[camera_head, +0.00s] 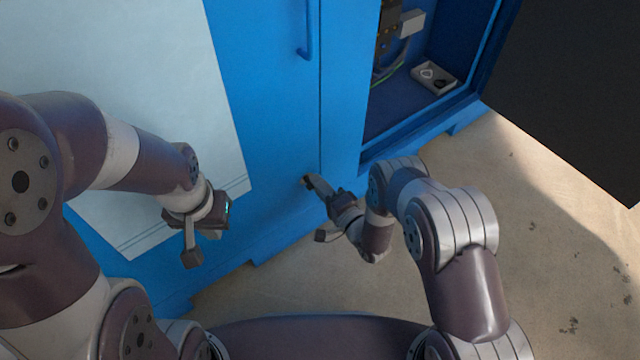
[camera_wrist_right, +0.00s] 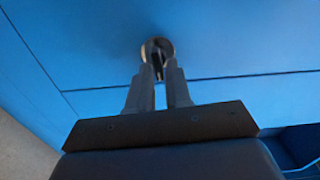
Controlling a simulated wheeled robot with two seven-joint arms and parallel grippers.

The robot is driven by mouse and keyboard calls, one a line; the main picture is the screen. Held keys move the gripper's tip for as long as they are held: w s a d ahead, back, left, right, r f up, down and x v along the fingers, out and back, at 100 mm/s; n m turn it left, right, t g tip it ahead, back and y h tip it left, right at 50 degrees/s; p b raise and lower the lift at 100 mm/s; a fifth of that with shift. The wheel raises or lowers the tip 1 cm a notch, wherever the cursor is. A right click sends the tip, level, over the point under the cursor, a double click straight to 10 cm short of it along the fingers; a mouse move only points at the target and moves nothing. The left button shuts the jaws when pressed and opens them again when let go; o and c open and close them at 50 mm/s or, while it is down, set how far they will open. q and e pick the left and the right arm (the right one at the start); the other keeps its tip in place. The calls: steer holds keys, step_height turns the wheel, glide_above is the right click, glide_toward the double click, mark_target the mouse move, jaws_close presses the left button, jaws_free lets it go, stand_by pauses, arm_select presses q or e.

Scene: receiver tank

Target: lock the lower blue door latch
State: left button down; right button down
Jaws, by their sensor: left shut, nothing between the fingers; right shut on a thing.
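The lower latch (camera_wrist_right: 157,47) is a small round metal piece on the blue door, seen in the right wrist view. In the head view, the blue door (camera_head: 262,110) is closed, and the latch (camera_head: 306,181) is low near its right edge. My right gripper (camera_wrist_right: 159,72) is shut on the latch's narrow middle piece, and its fingertips partly hide it. In the head view my right gripper (camera_head: 312,183) reaches the latch from the lower right. My left gripper (camera_head: 192,258) is shut and empty, in front of the cabinet to the left, apart from the latch.
A blue handle (camera_head: 306,35) is higher on the door. To the right an open compartment (camera_head: 425,100) holds a small tray (camera_head: 435,78) and wiring. A dark open panel (camera_head: 570,90) stands at the far right. The floor (camera_head: 540,200) is clear there.

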steer(key=shift+f+m, duration=0.1)
steer(key=shift+m, duration=0.5)
steer(key=c, duration=1.2)
jaws_free()
steer(key=p+v, duration=0.5)
steer(key=v, duration=0.7)
steer(key=shift+s+d, duration=0.15)
steer(key=shift+s, duration=0.15)
